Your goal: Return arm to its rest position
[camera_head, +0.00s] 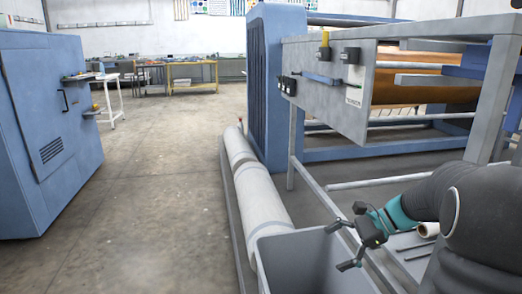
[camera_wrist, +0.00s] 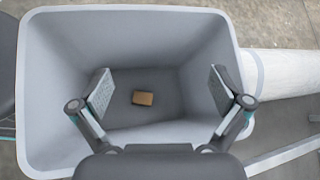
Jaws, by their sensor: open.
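My gripper (camera_head: 343,246) is at the lower right of the head view, above the right side of a grey open bin. In the wrist view my gripper (camera_wrist: 160,98) is open, its two fingers apart with nothing between them. The wrist view looks down into the grey bin (camera_wrist: 130,17), where a small brown block (camera_wrist: 143,98) lies on the floor of the bin, well below the fingertips. In the head view the bin (camera_head: 272,240) shows at the bottom, and the block is not visible there.
A long white roll (camera_head: 258,190) lies just behind the bin. The calender press (camera_head: 330,95) with its grey frame stands at the right, close to my arm. A blue cabinet (camera_head: 45,130) stands at the left. The concrete floor (camera_head: 165,190) between them is clear.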

